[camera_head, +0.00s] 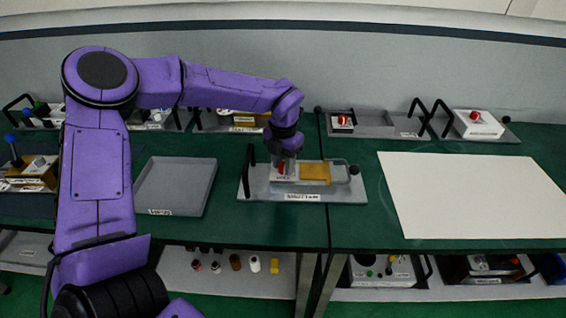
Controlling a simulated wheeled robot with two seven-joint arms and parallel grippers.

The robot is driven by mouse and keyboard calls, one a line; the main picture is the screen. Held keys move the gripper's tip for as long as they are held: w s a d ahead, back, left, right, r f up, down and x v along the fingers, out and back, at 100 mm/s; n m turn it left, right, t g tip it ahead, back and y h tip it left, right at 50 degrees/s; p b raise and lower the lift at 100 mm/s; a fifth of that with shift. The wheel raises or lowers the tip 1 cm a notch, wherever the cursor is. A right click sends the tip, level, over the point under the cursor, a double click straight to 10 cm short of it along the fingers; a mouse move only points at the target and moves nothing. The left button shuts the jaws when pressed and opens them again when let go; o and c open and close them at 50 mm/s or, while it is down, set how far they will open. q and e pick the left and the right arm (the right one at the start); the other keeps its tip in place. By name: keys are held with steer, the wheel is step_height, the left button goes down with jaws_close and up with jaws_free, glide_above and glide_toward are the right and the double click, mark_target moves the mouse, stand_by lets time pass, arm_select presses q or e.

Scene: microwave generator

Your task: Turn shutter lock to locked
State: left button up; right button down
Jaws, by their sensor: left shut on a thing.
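The shutter unit (347,190) is a light grey plate with a dark upright handle at its left end, an orange-tan panel (315,172) and a small label on its front edge. It lies on the green table near the middle. My left gripper (284,166) points down over the left part of the unit, next to the orange panel. It is shut on a small part there, taken to be the shutter lock, which the fingers mostly hide. I cannot tell which way the lock is turned. My right gripper is not in view.
An empty grey tray (178,183) lies left of the shutter unit. A large white board (470,195) covers the right of the table. Several devices with handles and red knobs stand along the back, including a white box (478,124). Shelves below hold small items.

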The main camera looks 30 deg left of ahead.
mark_target(283, 166)
arm_select(q)
steer(key=n+b, duration=0.1)
steer(key=n, duration=0.1)
steer(key=n+b, duration=0.2)
steer(key=shift+f+n, duration=0.3)
steer(key=shift+f, duration=0.05)
steer(key=n+b, duration=0.3)
steer(key=n, duration=0.1)
steer(key=shift+f, duration=0.1)
steer(key=n+b, duration=0.5)
steer(key=shift+n, duration=0.3)
steer(key=shift+n+b, duration=1.7)
steer(key=shift+r, duration=0.2)
steer(key=o, duration=1)
steer(key=shift+a, duration=0.1)
steer(key=shift+o, duration=0.2)
step_height(283, 166, up, 11)
steer(key=shift+f+p, duration=0.15)
steer(key=shift+p, duration=0.15)
